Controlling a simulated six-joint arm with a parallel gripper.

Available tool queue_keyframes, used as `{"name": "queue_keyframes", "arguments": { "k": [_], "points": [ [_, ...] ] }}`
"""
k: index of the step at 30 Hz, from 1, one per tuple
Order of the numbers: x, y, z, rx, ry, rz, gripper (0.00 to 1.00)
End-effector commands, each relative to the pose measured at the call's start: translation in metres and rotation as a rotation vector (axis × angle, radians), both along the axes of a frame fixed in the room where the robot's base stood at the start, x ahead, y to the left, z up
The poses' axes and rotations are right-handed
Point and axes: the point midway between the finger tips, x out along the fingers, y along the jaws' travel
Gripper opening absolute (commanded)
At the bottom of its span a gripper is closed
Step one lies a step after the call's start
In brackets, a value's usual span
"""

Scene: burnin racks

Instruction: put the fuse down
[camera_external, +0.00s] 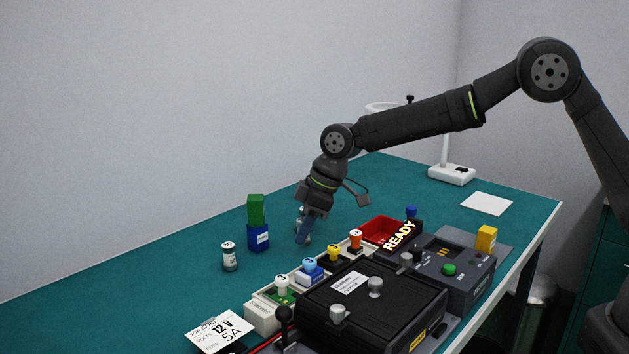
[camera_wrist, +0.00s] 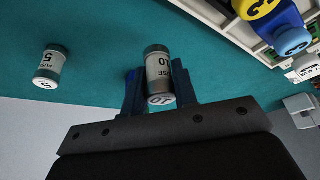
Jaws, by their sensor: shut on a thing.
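My gripper (camera_wrist: 160,92) is shut on a grey and white fuse (camera_wrist: 158,68) in the wrist view. The fuse is a small cylinder marked "FUSE 10", with its "10" end towards the camera. In the external view my gripper (camera_external: 304,228) points down, low over the green table, and mostly hides the fuse. I cannot tell whether the fuse touches the table. A second fuse, marked 5 (camera_external: 229,257), stands upright on the table to the left; it also shows at the left in the wrist view (camera_wrist: 48,66).
A green block on a blue block (camera_external: 258,237) stands left of my gripper. A row of coloured numbered knobs (camera_external: 312,268) and a black case (camera_external: 385,305) lie in front. A red tray (camera_external: 377,228) is to the right. The table (camera_external: 130,290) is clear at the left.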

Motion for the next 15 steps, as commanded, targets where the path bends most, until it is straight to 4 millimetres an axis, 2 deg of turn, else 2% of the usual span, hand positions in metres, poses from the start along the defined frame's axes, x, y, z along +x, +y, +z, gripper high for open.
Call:
{"name": "queue_keyframes", "arguments": {
  "k": [1, 9, 15],
  "points": [
    [0.01, -0.012, 0.007, -0.001, 0.0, -0.006, 0.03],
    [0.045, -0.062, 0.043, -0.002, 0.0, -0.006, 0.03],
    [0.059, -0.083, 0.058, -0.002, 0.002, -0.005, 0.03]
  ]
}}
